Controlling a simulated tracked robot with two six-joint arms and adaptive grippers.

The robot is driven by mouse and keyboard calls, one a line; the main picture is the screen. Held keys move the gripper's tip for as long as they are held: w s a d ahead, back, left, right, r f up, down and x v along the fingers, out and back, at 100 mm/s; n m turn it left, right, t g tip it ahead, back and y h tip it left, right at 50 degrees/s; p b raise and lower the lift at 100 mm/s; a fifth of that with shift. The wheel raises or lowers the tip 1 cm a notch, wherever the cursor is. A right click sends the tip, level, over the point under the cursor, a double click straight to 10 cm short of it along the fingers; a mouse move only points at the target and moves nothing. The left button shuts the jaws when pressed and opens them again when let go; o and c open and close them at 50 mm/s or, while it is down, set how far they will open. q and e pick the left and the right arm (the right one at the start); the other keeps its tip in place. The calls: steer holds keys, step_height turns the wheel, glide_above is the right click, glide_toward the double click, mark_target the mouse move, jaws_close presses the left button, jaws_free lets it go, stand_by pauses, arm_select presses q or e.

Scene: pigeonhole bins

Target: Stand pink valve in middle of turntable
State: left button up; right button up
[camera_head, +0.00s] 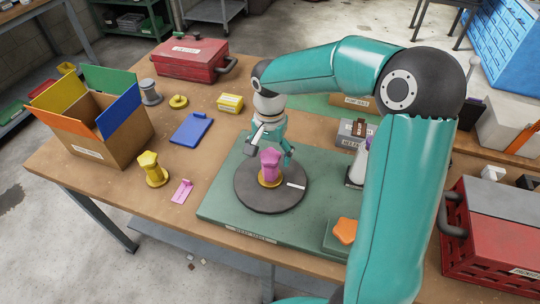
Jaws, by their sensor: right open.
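The pink valve (270,164) stands upright on the dark round turntable (255,201), at about its middle, with a yellowish ring around its foot. The turntable sits on a green board (225,212). My right gripper (270,152) is open just behind and above the valve, its fingers on either side of it in the picture. I cannot tell whether a finger touches the valve. A white mark shows on the right of the turntable. My left gripper is not in view.
A yellow valve (153,170), a pink tag (182,191) and a blue clipboard (192,129) lie left of the board. A cardboard box (107,145) with coloured flaps stands farther left. An orange piece (345,231) sits at the board's right. A red toolbox (190,58) is behind.

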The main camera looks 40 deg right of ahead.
steer(key=shift+r, duration=2.9)
step_height(320, 180, up, 12)
steer(key=shift+d+f, duration=0.1)
steer(key=shift+f, duration=0.05)
